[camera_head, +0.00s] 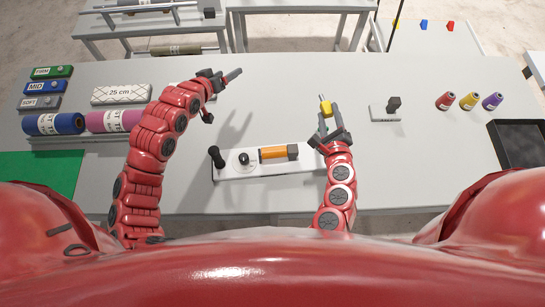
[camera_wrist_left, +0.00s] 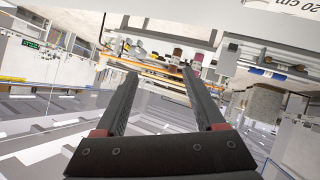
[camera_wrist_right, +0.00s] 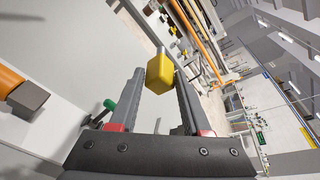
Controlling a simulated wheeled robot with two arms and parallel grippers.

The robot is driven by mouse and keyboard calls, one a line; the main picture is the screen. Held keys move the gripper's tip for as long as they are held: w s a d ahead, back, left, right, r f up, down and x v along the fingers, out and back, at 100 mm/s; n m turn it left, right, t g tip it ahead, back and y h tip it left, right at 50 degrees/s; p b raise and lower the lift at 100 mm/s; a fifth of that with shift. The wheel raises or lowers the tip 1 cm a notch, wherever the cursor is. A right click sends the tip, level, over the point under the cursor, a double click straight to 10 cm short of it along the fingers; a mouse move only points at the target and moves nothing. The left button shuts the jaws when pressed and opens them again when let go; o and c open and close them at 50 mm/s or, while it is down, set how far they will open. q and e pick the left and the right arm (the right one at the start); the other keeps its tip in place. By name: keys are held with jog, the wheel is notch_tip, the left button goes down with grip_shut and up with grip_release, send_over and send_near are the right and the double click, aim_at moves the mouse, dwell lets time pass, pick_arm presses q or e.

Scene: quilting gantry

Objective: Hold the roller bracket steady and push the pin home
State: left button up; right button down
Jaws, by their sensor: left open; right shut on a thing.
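The roller bracket (camera_head: 228,170) is a white base on the grey table in the head view. It carries a black upright knob, a round dial and an orange roller (camera_head: 272,153) with grey end blocks. My right gripper (camera_head: 327,126) is shut on the yellow pin (camera_head: 326,108), just right of the bracket and apart from the roller. In the right wrist view the pin (camera_wrist_right: 160,74) sits between the fingertips, its silver shaft pointing away. Part of the orange roller (camera_wrist_right: 10,82) shows at left there. My left gripper (camera_head: 220,95) is open and empty, above the table behind the bracket.
A small white block with a black post (camera_head: 384,112) stands right of my right gripper. Several coloured spools (camera_head: 468,100) and a black tray (camera_head: 520,145) lie further right. Labelled blocks, rolls (camera_head: 52,123) and a green mat (camera_head: 40,173) are at left. The table front is clear.

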pick_arm(q)
jog(key=s+a+f+g+y, duration=0.1)
jog(key=s+f+g, duration=0.1)
jog(key=s, duration=0.4)
jog(key=s+a+f+m+g+y, duration=0.1)
jog(key=s+a+g+y, duration=0.1)
jog(key=s+g, duration=0.3)
jog(key=s+a+f+m+g+y, duration=0.1)
jog(key=s+f+g, duration=0.1)
jog(key=s, duration=0.5)
jog(key=shift+s+a+f+g+y, duration=0.3)
jog(key=shift+a+g+y, duration=0.1)
jog(key=shift+g, duration=0.4)
jog(key=shift+s+a+f, duration=0.1)
jog(key=shift+s+f, duration=0.05)
jog(key=shift+f, duration=0.05)
notch_tip(320, 180, down, 6)
notch_tip(320, 180, down, 6)
jog(key=b, duration=0.6)
jog(key=shift+r, duration=0.2)
grip_shut()
jog(key=shift+s+f, duration=0.1)
jog(key=shift+s, duration=0.05)
dwell(3.2)
